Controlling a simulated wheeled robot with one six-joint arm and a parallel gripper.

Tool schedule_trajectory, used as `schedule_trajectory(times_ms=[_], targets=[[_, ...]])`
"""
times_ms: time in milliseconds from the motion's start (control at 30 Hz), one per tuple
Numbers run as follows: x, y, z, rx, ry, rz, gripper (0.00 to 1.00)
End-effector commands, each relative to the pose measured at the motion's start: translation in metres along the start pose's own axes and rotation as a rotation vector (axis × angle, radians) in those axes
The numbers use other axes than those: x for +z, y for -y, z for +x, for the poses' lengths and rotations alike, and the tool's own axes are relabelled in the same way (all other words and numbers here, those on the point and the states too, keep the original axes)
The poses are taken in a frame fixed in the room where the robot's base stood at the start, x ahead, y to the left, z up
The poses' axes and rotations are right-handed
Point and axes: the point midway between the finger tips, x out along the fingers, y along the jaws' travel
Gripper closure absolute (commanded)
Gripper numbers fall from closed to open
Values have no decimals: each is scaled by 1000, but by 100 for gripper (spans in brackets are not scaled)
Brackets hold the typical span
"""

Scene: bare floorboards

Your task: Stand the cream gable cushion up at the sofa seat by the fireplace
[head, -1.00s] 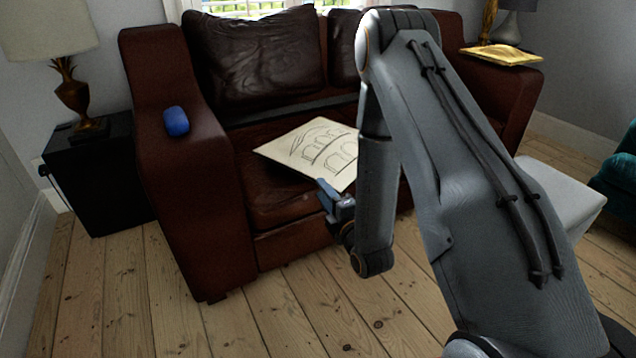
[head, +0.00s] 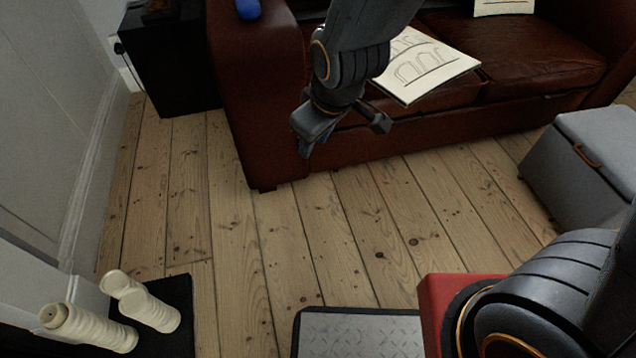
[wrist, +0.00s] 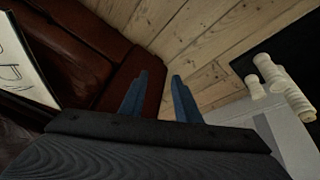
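A flat cream cushion with arches drawn in dark lines (head: 425,68) lies on the seat of the brown leather sofa (head: 540,60). Its left part is hidden behind my arm in the head view, and its edge shows at the left of the wrist view (wrist: 22,68). A second cream piece with faint lines (head: 503,6) shows at the top edge, cut off. I cannot tell which one is the gable cushion. My gripper (head: 340,130) is open and empty, in front of the seat and left of the arched cushion, with its blue fingers apart in the wrist view (wrist: 160,95).
A blue object (head: 248,9) rests on the sofa arm. A black side table (head: 170,60) is left of the sofa. A grey ottoman (head: 585,160) stands at right. The floorboards between are clear.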

Motion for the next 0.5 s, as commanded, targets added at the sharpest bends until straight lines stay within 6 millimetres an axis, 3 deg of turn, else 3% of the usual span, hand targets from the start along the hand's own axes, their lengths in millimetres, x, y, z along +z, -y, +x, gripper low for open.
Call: schedule_trajectory(times_ms=[33,100,200,333,500], targets=[[10,22,-20,-34,50,48,70],[29,47,-42,-72,133,121,70],[53,74,-68,-104,233,203,70],[73,93,-89,-122,314,264,70],[81,98,-96,-126,344,284,70]])
